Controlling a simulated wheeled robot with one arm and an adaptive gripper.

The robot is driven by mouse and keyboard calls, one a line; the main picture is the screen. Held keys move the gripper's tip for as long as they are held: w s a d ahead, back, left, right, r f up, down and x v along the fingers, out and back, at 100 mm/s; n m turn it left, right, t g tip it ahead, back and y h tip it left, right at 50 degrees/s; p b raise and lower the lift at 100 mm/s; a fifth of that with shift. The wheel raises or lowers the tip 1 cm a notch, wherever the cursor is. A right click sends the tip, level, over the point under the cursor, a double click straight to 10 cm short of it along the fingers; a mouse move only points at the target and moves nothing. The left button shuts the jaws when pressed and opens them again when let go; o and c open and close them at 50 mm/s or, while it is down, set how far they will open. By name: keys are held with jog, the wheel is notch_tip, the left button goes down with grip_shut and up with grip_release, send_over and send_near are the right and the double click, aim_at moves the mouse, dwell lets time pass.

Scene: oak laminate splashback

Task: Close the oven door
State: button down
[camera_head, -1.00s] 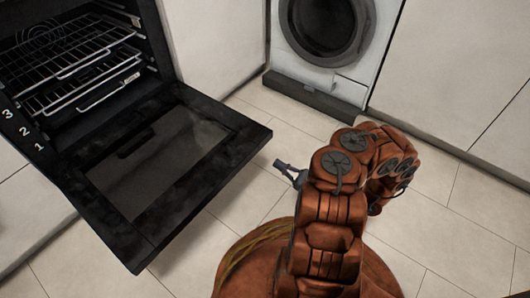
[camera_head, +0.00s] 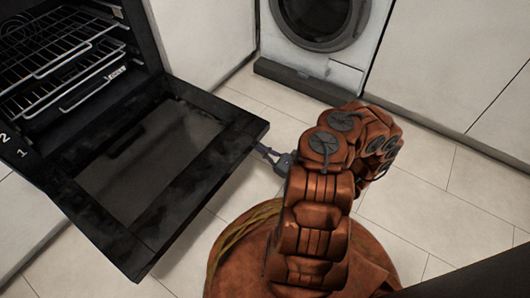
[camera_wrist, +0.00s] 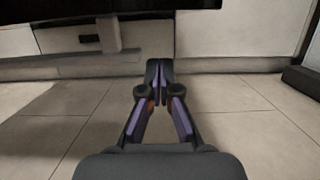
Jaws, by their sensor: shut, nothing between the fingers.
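The oven door (camera_head: 150,165) is black with a glass panel. It is hinged down and lies open, roughly level, in front of the oven (camera_head: 95,70) in the head view. My gripper (camera_head: 261,149) is shut and empty, close to the right edge of the door. I cannot tell whether the fingertips touch the door or reach a little under it. In the wrist view my gripper (camera_wrist: 160,65) shows its two fingers together, with a dark edge, likely the door (camera_wrist: 120,10), above and ahead of them.
Wire racks (camera_head: 60,60) sit inside the oven. A washing machine (camera_head: 320,35) stands at the back, with white cabinet fronts (camera_head: 450,60) to its right. The tiled floor (camera_head: 440,210) is clear on the right.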

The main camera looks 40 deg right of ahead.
jog(key=shift+s+r+p, duration=0.1)
jog(key=shift+r+p, duration=0.85)
jog(key=shift+r, duration=1.1)
